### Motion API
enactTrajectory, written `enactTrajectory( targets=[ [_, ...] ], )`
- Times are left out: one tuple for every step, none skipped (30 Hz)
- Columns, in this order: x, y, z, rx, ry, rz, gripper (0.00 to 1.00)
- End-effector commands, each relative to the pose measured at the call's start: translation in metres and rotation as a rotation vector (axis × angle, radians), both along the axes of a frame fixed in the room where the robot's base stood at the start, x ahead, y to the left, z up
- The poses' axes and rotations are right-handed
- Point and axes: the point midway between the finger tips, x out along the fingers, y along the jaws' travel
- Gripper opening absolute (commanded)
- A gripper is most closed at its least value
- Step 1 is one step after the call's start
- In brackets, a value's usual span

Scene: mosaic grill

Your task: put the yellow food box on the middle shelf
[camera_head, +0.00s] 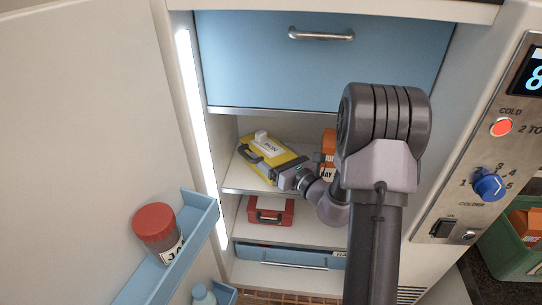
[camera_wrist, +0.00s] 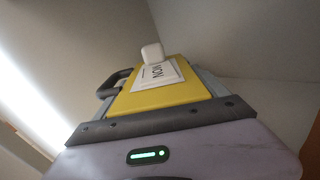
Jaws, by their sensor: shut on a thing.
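The yellow food box (camera_head: 272,160) has a white label reading "MON", a white knob on top and a dark handle at its left side. My gripper (camera_head: 288,178) is shut on its near right edge. The box is tilted in the head view, inside the open fridge at the left part of the upper visible shelf (camera_head: 246,186). I cannot tell whether it touches that shelf. In the wrist view the yellow box (camera_wrist: 160,92) lies straight ahead of my gripper (camera_wrist: 160,122), with its label and knob upward.
An orange box (camera_head: 328,146) stands right on the same shelf, partly hidden by my arm. A red box (camera_head: 270,211) sits on the shelf below, above a blue drawer (camera_head: 290,257). A light strip (camera_head: 201,130) lines the left wall. The open door holds a red-lidded jar (camera_head: 157,232).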

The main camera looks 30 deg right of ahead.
Motion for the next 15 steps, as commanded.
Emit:
enactTrajectory(
  targets=[
    [0.0001,-0.0002,0.0011,0.0,-0.001,0.0,0.14],
    [0.0001,-0.0002,0.0006,0.0,-0.001,0.0,0.14],
    [0.0,-0.0002,-0.0008,0.0,-0.001,0.0,0.14],
    [0.0001,-0.0003,-0.0021,0.0,-0.001,0.0,0.14],
    [0.0,-0.0002,-0.0032,0.0,-0.001,0.0,0.14],
    [-0.0001,0.0,-0.0026,0.0,0.0,0.0,0.91],
    [-0.0001,-0.0001,-0.0024,0.0,0.0,0.0,0.93],
    [-0.0001,0.0,-0.0023,0.0,0.0,0.0,0.93],
    [-0.0001,-0.0001,-0.0022,0.0,0.0,0.0,0.93],
    [-0.0001,-0.0001,-0.0022,0.0,0.0,0.0,0.93],
    [-0.0001,0.0,-0.0022,0.0,0.0,0.0,0.93],
    [-0.0001,0.0,-0.0022,0.0,0.0,0.0,0.93],
    [-0.0001,0.0,-0.0022,0.0,0.0,0.0,0.93],
    [-0.0001,0.0,-0.0021,0.0,0.0,0.0,0.93],
    [-0.0001,0.0,-0.0014,0.0,0.0,0.0,0.93]
  ],
)
